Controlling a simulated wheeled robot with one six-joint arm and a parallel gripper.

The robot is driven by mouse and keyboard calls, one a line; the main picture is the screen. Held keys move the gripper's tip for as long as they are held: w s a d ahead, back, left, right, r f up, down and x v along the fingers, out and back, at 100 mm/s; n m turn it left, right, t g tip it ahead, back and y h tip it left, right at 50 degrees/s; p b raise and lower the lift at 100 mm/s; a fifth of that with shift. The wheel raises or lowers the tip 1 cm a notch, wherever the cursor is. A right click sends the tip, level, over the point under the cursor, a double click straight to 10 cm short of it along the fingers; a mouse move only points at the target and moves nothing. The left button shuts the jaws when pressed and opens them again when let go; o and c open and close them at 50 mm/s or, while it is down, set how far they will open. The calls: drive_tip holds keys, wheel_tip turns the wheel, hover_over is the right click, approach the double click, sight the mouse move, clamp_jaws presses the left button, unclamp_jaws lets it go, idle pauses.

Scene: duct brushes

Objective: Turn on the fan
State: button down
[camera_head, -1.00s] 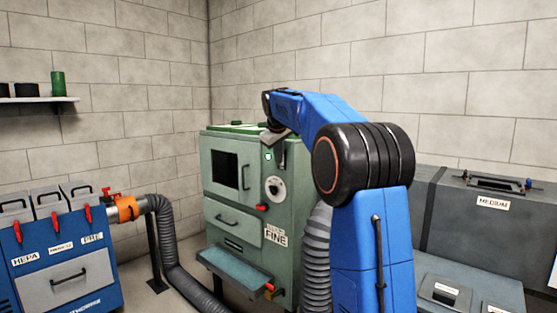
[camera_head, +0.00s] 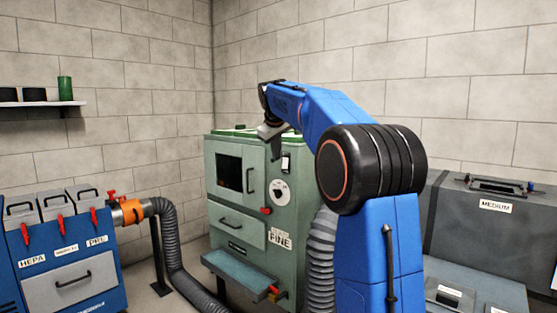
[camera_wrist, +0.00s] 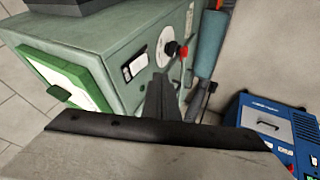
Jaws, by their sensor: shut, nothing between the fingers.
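The green cabinet labelled FINE (camera_head: 225,192) stands in the corner; nothing in view is legibly marked as a fan. A black-and-white switch (camera_head: 286,162) is at the upper right of its front, above a white dial (camera_head: 279,192) and a red-tipped handle (camera_head: 265,210). The switch (camera_wrist: 135,67) and dial (camera_wrist: 166,46) also show in the wrist view. My gripper (camera_head: 274,152) is shut and empty, just left of the switch in the head view. Its dark fingers (camera_wrist: 161,92) appear in front of the cabinet face; contact cannot be told.
A blue filter unit (camera_head: 100,290) with red latches stands at left, with a grey hose (camera_head: 170,240) running toward the cabinet. A grey MEDIUM case (camera_head: 475,225) is at right. A shelf (camera_head: 45,103) is on the left wall.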

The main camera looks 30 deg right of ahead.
sight(282, 162)
drive_tip(key=v, duration=0.7)
drive_tip(key=shift+a, duration=0.2)
drive_tip(key=shift+a+f, duration=0.2)
drive_tip(key=shift+f, duration=0.5)
drive_tip(key=shift+f, duration=0.1)
drive_tip(key=shift+w+d+f, duration=1)
drive_tip(key=shift+d+f, duration=0.1)
drive_tip(key=shift+f, duration=0.3)
drive_tip(key=shift+w+d+f, duration=1.05)
drive_tip(key=shift+d+f, duration=0.05)
drive_tip(key=shift+f, duration=0.35)
drive_tip(key=shift+w+d+f, duration=1)
drive_tip(key=shift+d+f, duration=0.15)
drive_tip(key=shift+f, duration=0.25)
